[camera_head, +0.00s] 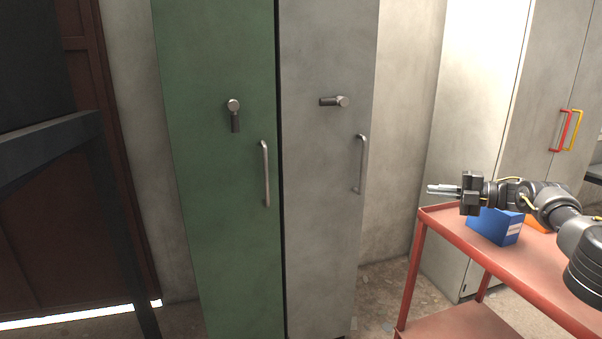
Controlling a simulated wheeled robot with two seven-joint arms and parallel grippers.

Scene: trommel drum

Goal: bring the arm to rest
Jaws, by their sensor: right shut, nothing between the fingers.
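My right arm comes in from the right edge, above the red cart. Its gripper (444,189) points left, with its fingers together and nothing between them. It is near the cart's back left corner, and a blue box (495,226) shows below and to the right of it. Whether the arm touches the box cannot be told. My left gripper is not in view.
The red cart (545,262) also bears an orange thing (537,223), partly hidden by my arm. A green cabinet door (215,190) and a grey door (322,220) stand shut in the middle, with handles. A pale cabinet (475,120) stands behind the cart. A dark frame (60,140) is at left.

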